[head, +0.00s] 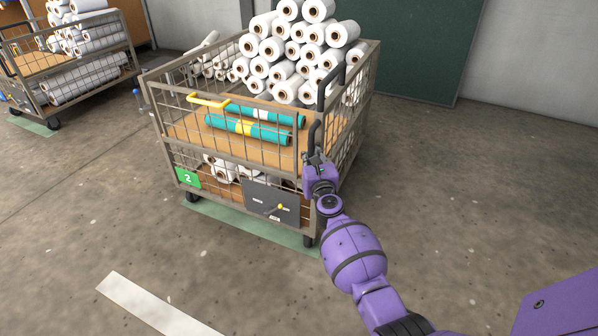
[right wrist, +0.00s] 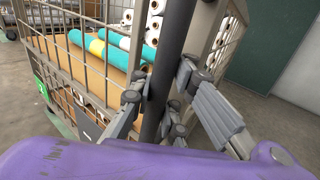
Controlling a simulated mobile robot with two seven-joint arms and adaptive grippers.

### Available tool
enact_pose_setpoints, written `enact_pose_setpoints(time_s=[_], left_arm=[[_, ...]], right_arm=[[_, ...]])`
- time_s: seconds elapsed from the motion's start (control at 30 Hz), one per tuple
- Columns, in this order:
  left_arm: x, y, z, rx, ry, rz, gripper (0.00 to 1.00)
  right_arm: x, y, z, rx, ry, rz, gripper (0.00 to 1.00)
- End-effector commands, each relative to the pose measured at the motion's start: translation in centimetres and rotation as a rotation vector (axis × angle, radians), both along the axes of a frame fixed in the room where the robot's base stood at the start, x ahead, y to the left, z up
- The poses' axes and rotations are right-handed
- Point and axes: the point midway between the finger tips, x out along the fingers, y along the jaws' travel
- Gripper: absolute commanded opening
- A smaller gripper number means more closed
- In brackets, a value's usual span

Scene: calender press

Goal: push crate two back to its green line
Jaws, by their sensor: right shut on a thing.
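Crate two (head: 235,160) is a grey wire-mesh trolley with a green number 2 sign (head: 188,178), in the middle of the head view. White rolls are piled at its back, and two teal rolls (head: 250,130) lie on its wooden shelf. The green line (head: 240,223) is a pale strip on the floor along the crate's near lower edge, with the near wheels at or beside it. My right gripper (head: 317,160) is shut on the black upright handle (right wrist: 170,60) at the crate's near right corner. My left gripper is not in view.
Another wire crate (head: 75,60) with white rolls stands at the far left, on its own green strip (head: 35,126). A white floor stripe (head: 155,305) lies in front. A dark green panel (head: 425,50) is on the back wall. The floor to the right is clear.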

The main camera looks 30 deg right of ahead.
Motion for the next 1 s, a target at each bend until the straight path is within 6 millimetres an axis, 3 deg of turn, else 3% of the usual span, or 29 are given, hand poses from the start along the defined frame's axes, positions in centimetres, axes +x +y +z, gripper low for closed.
enact_pose_setpoints(time_s=[0.03, 0.2, 0.77, 0.8, 1.0], left_arm=[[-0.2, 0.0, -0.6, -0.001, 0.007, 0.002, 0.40], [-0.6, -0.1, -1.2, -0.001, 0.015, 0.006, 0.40], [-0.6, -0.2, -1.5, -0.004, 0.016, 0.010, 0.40], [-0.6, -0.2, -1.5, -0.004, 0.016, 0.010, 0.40], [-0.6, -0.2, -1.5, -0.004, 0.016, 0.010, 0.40]], right_arm=[[-0.1, -2.0, -0.9, -0.005, 0.010, -0.027, 0.00], [1.0, -3.5, -0.8, -0.005, 0.011, -0.026, 0.00], [1.6, -4.3, -0.5, -0.004, 0.009, -0.025, 0.00], [1.6, -4.3, -0.5, -0.005, 0.008, -0.026, 0.12], [1.6, -4.1, -0.5, -0.003, 0.008, -0.024, 0.34]])
